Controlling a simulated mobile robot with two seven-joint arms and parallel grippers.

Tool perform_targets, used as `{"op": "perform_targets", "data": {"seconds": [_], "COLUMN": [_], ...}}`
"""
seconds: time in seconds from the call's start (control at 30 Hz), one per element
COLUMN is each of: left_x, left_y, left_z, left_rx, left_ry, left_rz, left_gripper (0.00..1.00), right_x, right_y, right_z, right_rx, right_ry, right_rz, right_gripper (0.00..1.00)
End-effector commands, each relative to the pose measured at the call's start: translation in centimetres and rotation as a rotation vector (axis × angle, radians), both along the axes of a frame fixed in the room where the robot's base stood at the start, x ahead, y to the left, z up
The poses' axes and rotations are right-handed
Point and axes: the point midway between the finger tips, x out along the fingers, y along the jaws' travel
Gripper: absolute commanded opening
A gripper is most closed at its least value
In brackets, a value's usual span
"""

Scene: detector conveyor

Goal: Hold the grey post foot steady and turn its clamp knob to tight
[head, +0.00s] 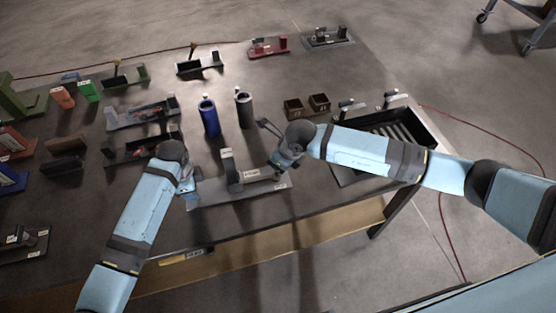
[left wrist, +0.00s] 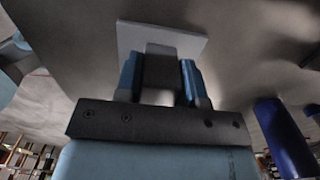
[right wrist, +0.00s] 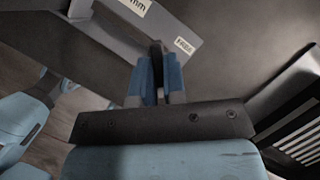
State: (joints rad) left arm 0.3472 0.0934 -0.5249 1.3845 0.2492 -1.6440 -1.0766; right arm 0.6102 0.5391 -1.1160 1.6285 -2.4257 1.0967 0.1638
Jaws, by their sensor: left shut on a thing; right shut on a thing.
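The grey post foot (head: 215,195) lies near the table's front edge, a flat plate with an upright and a labelled block. My left gripper (head: 188,190) is at its left end. In the left wrist view its blue fingers (left wrist: 160,80) are shut on a dark grey block of the foot, with a light grey plate (left wrist: 195,42) behind. My right gripper (head: 279,164) is at the foot's right end. In the right wrist view its fingers (right wrist: 158,80) are shut on a thin dark piece, apparently the clamp knob (right wrist: 156,52), beside the plate with white labels. The knob's setting cannot be read.
A blue cylinder (head: 209,118) and a dark grey cylinder (head: 245,110) stand behind the foot. Several other fixtures fill the table's left side.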

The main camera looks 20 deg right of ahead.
Motion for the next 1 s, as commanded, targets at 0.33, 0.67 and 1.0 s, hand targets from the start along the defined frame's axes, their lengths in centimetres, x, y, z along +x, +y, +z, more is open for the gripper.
{"op": "perform_targets", "data": {"seconds": [0.33, 0.67, 1.0], "left_x": [0.0, 0.0, 0.0], "left_y": [-0.1, -0.1, -0.1], "left_z": [0.1, 0.1, 0.1], "left_rx": [-0.002, -0.002, -0.002], "left_ry": [-0.001, -0.001, -0.001], "left_rz": [-0.001, -0.001, -0.001], "left_gripper": [0.0, 0.0, 0.0], "right_x": [-0.1, 0.0, -1.2], "right_y": [0.0, 0.0, -1.3], "right_z": [-0.1, 0.0, 4.1], "right_rx": [-0.001, -0.001, 0.0], "right_ry": [0.002, 0.0, -0.001], "right_rz": [0.0, 0.001, 0.002], "right_gripper": [0.21, 0.37, 0.37]}}
